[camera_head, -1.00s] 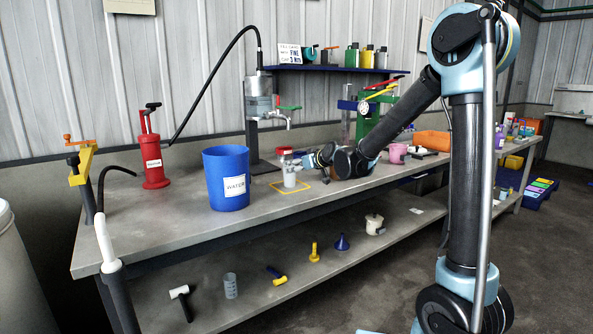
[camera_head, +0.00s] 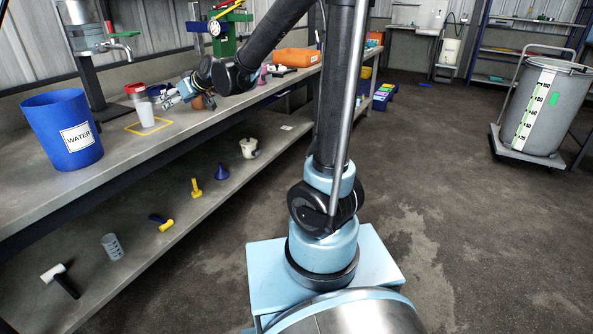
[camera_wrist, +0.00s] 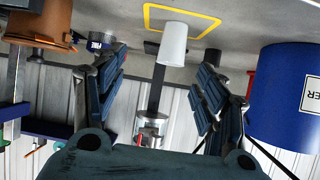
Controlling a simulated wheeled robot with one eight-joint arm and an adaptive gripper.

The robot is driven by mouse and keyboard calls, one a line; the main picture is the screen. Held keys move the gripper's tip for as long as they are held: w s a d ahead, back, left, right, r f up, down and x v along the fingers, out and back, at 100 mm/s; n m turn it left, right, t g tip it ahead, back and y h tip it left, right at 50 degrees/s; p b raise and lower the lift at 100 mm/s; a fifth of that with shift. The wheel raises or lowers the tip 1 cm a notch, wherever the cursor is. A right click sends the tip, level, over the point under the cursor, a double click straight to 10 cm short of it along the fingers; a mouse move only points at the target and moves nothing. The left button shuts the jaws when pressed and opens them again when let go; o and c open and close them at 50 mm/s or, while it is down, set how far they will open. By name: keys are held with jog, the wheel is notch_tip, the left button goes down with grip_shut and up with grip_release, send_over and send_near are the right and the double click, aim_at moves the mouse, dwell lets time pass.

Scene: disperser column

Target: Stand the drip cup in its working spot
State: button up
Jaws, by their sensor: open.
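The drip cup, a plain white cup (camera_head: 145,114), stands upright on the bench inside a yellow square outline (camera_head: 131,129). In the wrist view, which is upside down, the cup (camera_wrist: 173,45) shows beyond and between my open fingers, with its base inside the yellow outline (camera_wrist: 182,8). My gripper (camera_head: 168,99) is just right of the cup in the head view, low over the bench; it also shows in the wrist view (camera_wrist: 160,90). It is empty. The metal disperser column (camera_head: 82,28) with its tap (camera_head: 124,34) stands behind the cup.
A blue WATER bucket (camera_head: 62,130) stands to the left, also in the wrist view (camera_wrist: 285,95). A brown pot (camera_wrist: 42,25) is beside my gripper. Small tools lie on the lower shelf (camera_head: 135,210).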

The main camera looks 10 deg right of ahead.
jog(key=s+d+f+m+g+h, duration=0.1)
jog(key=s+d+f+m+h, duration=0.15)
jog(key=s+d, duration=0.65)
jog(key=s+d+f+m+g+h, duration=0.15)
jog(key=s+d+f, duration=0.3)
jog(key=d, duration=0.85)
jog(key=s+d+f+m+g+h, duration=0.1)
jog(key=s+d+f, duration=0.3)
jog(key=s+d, duration=0.4)
jog(key=s+d+f+m+g+h, duration=0.2)
jog(key=s+d+f+m+h, duration=0.2)
jog(key=s+d, duration=0.4)
jog(key=s+f, duration=0.1)
jog(key=s, duration=0.2)
jog(key=shift+s+d, duration=0.2)
jog(key=shift+d, duration=0.05)
jog(key=shift+g, duration=0.25)
